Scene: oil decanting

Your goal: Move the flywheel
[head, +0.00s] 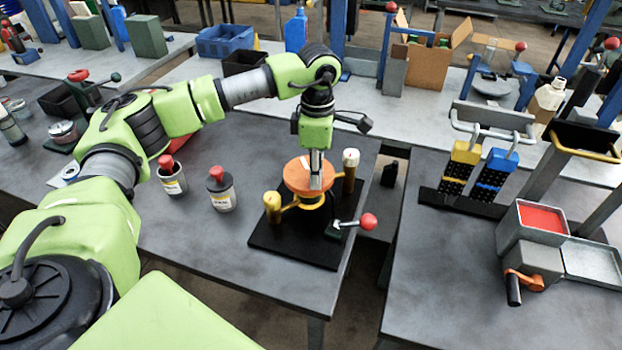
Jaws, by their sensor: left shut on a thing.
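An orange disc, which I take to be the flywheel (298,182), sits on a yellow support on a black base plate (290,246) near the right edge of the left table. My left arm reaches over from the left, and my left gripper (316,178) points straight down at the disc's middle. It is shut on the flywheel; the fingertips are small and the exact grip is hard to see. A lever with a red knob (368,221) sticks out at the plate's right side. My right gripper is not in view.
Two red-capped containers (221,190) (172,178) stand left of the plate. Yellow and cream posts flank the disc closely. A gap separates this table from the right table, which holds yellow and blue blocks (459,166) and a red-filled tray (540,218).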

